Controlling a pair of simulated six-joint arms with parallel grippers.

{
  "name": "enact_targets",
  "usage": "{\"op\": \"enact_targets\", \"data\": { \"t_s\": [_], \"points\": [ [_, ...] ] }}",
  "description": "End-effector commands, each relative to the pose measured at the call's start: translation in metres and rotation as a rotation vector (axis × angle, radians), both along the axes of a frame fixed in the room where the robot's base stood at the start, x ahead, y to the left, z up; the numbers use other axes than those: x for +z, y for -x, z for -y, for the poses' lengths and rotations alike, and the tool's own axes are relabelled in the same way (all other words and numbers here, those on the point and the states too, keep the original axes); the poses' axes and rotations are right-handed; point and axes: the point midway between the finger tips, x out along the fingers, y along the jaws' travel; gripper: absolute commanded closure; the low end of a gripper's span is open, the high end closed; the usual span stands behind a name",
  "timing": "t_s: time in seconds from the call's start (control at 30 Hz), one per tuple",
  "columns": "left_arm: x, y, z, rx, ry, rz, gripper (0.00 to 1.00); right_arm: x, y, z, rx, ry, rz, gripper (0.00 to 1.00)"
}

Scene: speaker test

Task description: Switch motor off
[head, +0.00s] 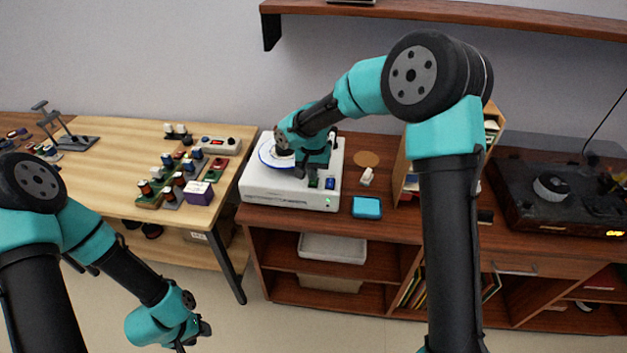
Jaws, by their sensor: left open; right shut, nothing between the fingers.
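A white turntable unit (280,193) sits on the wooden cabinet, with a blue-rimmed round platter (266,158) on its top left. A green switch-like part (313,181) and a blue one (330,183) stand near its front right corner. A small green light shows on its front face. I cannot tell which part is the motor switch. My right gripper (300,172) is shut and empty, low over the unit between the platter and the green part; contact is unclear. The arm hides part of the unit's back. My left gripper (203,332) is open and empty, low in front of the bench.
A light wooden bench (125,195) at left carries several small electrical components. Right of the unit lie a teal box (366,208) and a small white object (367,176). A dark record player (560,195) stands at far right. A shelf (450,14) hangs above.

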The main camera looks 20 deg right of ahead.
Motion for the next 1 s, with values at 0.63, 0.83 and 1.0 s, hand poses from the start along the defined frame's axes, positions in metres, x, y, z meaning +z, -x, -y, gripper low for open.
{"op": "enact_targets", "data": {
  "t_s": [0.63, 0.83, 1.0],
  "points": [
    [0.0, 0.0, 0.0, 0.0, 0.0, 0.0, 0.57, -0.008, 0.0, 0.0, 0.0, 0.001, 0.0, 1.0],
    [0.0, 0.0, 0.0, 0.0, 0.0, 0.0, 0.57, -0.01, 0.0, 0.0, 0.0, 0.001, -0.001, 1.0],
    [0.0, 0.0, 0.0, 0.0, 0.0, 0.0, 0.57, -0.012, 0.0, 0.0, 0.0, 0.001, 0.0, 1.0]
  ]
}}
